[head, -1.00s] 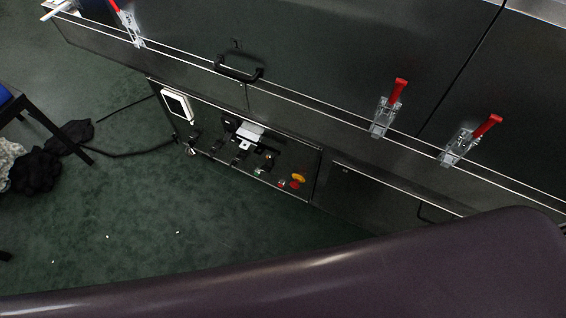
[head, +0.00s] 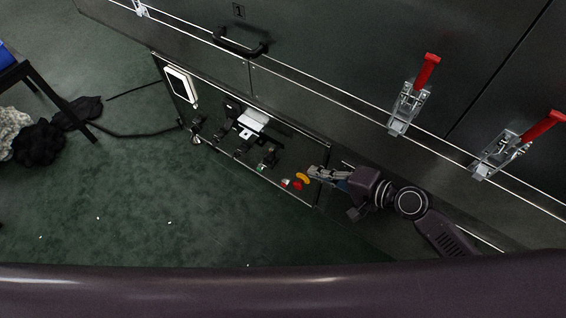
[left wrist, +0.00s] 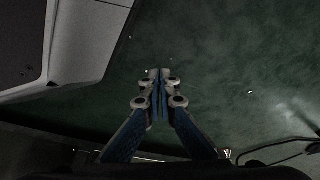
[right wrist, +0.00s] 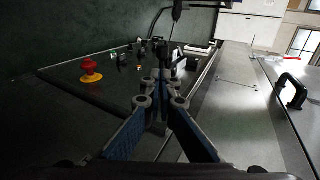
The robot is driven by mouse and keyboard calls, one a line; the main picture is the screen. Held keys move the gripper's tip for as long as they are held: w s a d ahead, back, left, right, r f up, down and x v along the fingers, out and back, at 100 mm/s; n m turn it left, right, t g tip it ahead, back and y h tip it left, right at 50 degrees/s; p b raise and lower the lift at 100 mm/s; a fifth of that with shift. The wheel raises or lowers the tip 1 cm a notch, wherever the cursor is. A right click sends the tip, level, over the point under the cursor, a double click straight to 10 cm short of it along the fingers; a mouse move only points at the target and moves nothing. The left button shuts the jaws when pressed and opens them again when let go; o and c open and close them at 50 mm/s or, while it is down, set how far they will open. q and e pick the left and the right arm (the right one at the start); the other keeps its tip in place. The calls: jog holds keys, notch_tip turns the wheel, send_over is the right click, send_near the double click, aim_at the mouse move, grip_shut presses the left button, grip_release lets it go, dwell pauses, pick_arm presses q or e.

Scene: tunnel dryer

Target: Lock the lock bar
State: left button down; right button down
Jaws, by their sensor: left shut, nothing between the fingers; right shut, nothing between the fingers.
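No part is plainly marked as the lock bar, so I cannot tell which it is. A dark control panel (head: 285,148) with black fittings (head: 242,154) and a white piece (head: 253,121) is on the machine's front, left of my right gripper (head: 312,172). This gripper is shut and empty, its tips close to the panel's right end by a yellow disc (head: 303,178). In the right wrist view, my right gripper (right wrist: 161,76) points along the panel toward the black fittings (right wrist: 160,48). My left gripper (left wrist: 159,75) is shut and empty over the floor; the head view does not show it.
Two red-handled clamps (head: 407,109) (head: 496,156) and a black door handle (head: 240,42) stand out from the machine above the panel. A red button (right wrist: 90,67) sticks up on its yellow disc. Green floor (head: 150,220) is open in front; dark cloth (head: 40,140) lies left.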

aim_at(272, 159)
jog(key=shift+a+r, duration=0.1)
jog(key=shift+r, duration=0.15)
